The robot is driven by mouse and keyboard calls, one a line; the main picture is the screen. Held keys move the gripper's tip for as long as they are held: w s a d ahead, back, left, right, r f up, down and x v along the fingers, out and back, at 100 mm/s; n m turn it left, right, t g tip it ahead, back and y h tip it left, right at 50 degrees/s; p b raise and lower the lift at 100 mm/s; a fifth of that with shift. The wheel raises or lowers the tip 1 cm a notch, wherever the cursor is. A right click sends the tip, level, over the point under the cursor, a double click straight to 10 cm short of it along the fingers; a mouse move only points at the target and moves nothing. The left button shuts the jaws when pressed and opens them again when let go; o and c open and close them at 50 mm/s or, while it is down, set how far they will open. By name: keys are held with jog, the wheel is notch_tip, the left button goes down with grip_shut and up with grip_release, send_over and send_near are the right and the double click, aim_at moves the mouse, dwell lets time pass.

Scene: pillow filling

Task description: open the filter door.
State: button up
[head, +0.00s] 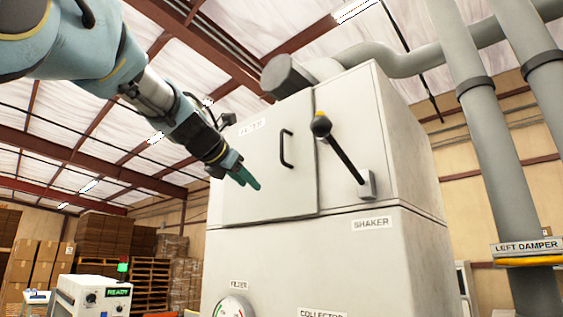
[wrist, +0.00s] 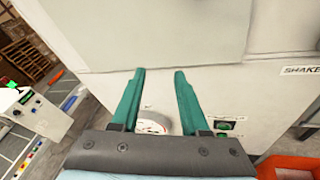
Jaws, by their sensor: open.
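The filter door (head: 245,178) is a pale panel on the upper front of the grey cabinet, and it looks closed. Its dark vertical handle (head: 285,148) is on the door's right side. My gripper (head: 249,180) is in front of the door, left of and below the handle, open with nothing between its green fingers. In the wrist view the open fingers (wrist: 159,72) point toward the cabinet front, and the door's lower part (wrist: 160,30) shows beyond them. The handle is not visible in the wrist view. I cannot tell the gap between fingers and door.
A shaker lever (head: 343,155) with a dark knob sticks out right of the door. A round gauge (head: 233,307) sits below it. Grey ducts (head: 490,140) stand at the right. A control box (head: 90,298) reading READY and stacked cartons (head: 45,262) are at the left.

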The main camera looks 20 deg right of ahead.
aim_at(281, 141)
jog(key=s+d+r+n+h, duration=0.1)
jog(key=s+r+n+h, duration=0.15)
jog(key=r, duration=0.35)
jog(key=s+d+r+n+h, duration=0.1)
jog(key=s+r, duration=0.3)
jog(key=r, duration=0.2)
jog(key=shift+m+t, duration=0.25)
jog(key=shift+t, duration=0.05)
jog(key=p+x, duration=0.2)
jog(key=x, duration=0.3)
jog(key=p+x, duration=0.2)
jog(key=x, duration=0.3)
jog(key=shift+w+a+f, duration=0.1)
jog(key=shift+w, duration=0.25)
jog(key=shift+c, duration=0.2)
grip_shut()
